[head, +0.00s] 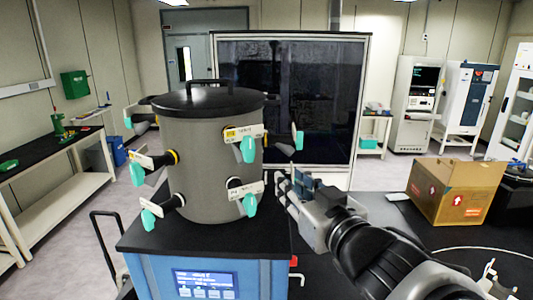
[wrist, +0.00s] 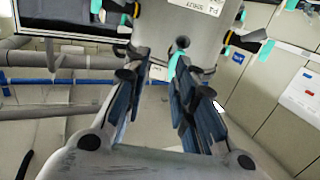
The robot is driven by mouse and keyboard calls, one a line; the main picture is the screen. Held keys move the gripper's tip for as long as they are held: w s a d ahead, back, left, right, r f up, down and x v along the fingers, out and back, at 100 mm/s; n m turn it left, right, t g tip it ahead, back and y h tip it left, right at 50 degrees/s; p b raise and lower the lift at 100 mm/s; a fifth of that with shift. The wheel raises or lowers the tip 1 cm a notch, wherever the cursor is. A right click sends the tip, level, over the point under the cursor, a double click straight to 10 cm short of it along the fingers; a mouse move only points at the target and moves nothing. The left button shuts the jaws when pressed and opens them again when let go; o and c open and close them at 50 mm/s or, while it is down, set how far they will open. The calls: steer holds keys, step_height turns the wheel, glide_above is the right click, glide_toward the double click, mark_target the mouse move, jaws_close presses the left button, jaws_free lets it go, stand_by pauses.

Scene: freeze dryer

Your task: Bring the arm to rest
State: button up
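My arm reaches in from the lower right in the head view. My gripper (head: 287,184) is just right of the freeze dryer's grey chamber (head: 205,178), near a lower valve with a teal knob (head: 250,205). In the wrist view my gripper (wrist: 160,68) has its blue-padded fingers apart, with nothing seen held between them. A teal knob (wrist: 177,52) shows beyond the gap, close to the right finger; I cannot tell if they touch. The chamber stands upright under a black lid, with several labelled valves around it.
The chamber sits on a blue base unit (head: 155,275) with a lit screen. A dark-paned panel (head: 330,100) stands behind. A cardboard box (head: 455,190) is on the dark surface at right. A bench (head: 50,155) is at left. Floor shows between bench and dryer.

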steer(key=s+d+f+m+g+h+b, duration=0.1)
steer(key=s+d+f+h+b, duration=0.2)
steer(key=f, duration=0.4)
steer(key=s+d+f+m+g+h+b, duration=0.2)
steer(key=d+f+b, duration=0.2)
steer(key=f, duration=0.3)
steer(key=s+d+f+m+g+h+b, duration=0.1)
steer(key=s+d+f+h+b, duration=0.2)
steer(key=f, duration=0.4)
steer(key=s+a+f+g+y+b, duration=0.1)
steer(key=s+f+g+b, duration=0.6)
steer(key=s+f, duration=0.8)
steer(key=shift+s+a+f+y+b, duration=0.2)
steer(key=shift+s+y+b, duration=0.2)
steer(key=shift+s, duration=0.1)
